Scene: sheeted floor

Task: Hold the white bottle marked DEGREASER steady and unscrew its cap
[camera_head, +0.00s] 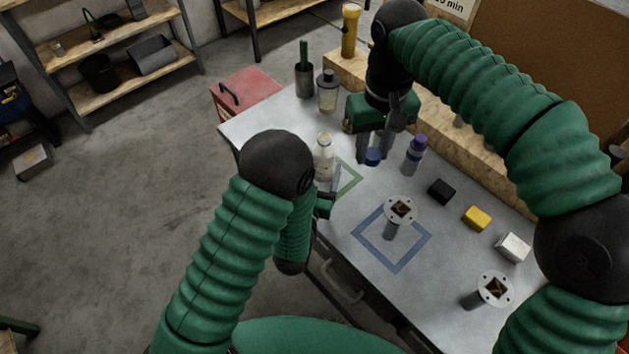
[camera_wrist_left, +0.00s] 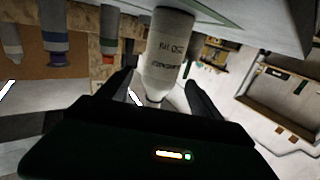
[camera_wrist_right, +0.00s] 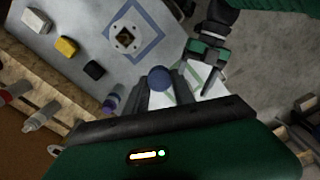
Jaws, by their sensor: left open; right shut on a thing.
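The white bottle (camera_head: 323,160) stands upright at the table's left side by the green outline, its narrow neck showing without a cap. In the left wrist view the bottle (camera_wrist_left: 166,55) appears upside down with dark lettering, too blurred to read surely. My left gripper (camera_head: 328,192) is open, with the bottle between or just beyond its fingers (camera_wrist_left: 160,95); I cannot tell if they touch. My right gripper (camera_head: 374,150) is shut on a round blue cap (camera_head: 372,157), right of the bottle and apart from it. The cap also shows between the fingertips in the right wrist view (camera_wrist_right: 160,78).
A purple-capped bottle (camera_head: 414,154) stands close right of my right gripper. A dark-capped clear bottle (camera_head: 328,92) and a dark cup (camera_head: 304,80) stand behind. A flanged stand (camera_head: 400,212) is in the blue outline. Black (camera_head: 441,192), yellow (camera_head: 477,217) and white (camera_head: 513,247) blocks lie right.

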